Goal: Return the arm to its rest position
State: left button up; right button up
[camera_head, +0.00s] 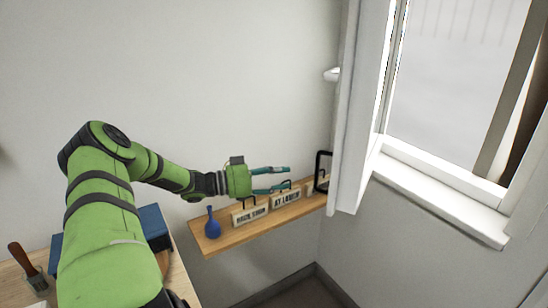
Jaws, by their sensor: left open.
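My left arm (100,200) is green with dark bands. It comes in from the lower left and reaches out to the right over a wooden wall shelf (222,243). My left gripper (290,179) is at the end of it, with two teal fingers spread apart and pointing right. Nothing shows between the fingers. The gripper is just above or in front of the signs on the shelf; the exact gap cannot be told. My right gripper is not in view.
The shelf holds a blue bulb-shaped object (212,226), a "BACK SOON" sign (249,214), an "AT LUNCH" sign (286,200) and a black frame (322,172). An open window (440,190) is at right. A brush (28,265) and a blue box (153,225) are at lower left.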

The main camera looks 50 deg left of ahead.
pick_arm(q)
jog(key=shift+s+a, duration=0.25)
jog(key=shift+s, duration=0.25)
